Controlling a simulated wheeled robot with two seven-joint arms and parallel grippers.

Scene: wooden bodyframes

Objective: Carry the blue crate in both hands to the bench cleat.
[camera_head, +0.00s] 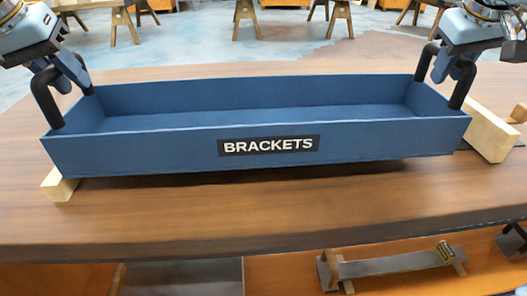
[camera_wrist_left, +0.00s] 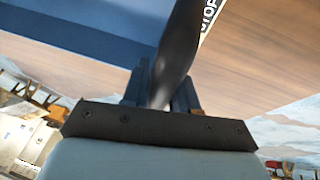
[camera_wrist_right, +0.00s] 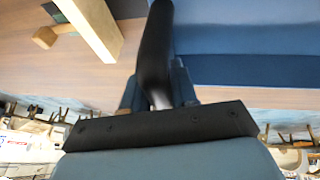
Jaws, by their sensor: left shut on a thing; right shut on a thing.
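The long, open blue crate (camera_head: 165,150) has a black BRACKETS label and looks empty. It spans the middle of the bench top (camera_head: 270,215), with a dark shadow under its front edge; any gap is hard to judge. My left gripper (camera_head: 62,82) is shut on the black handle (camera_head: 46,102) at the crate's left end. My right gripper (camera_head: 447,66) is shut on the black handle (camera_head: 462,86) at the right end. The handles also show in the left wrist view (camera_wrist_left: 178,55) and right wrist view (camera_wrist_right: 153,50). I cannot tell which wooden piece is the cleat.
A pale wooden block (camera_head: 60,186) is by the crate's front left corner. A longer wooden piece (camera_head: 490,135) is beside its right end. The front bench top is clear.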

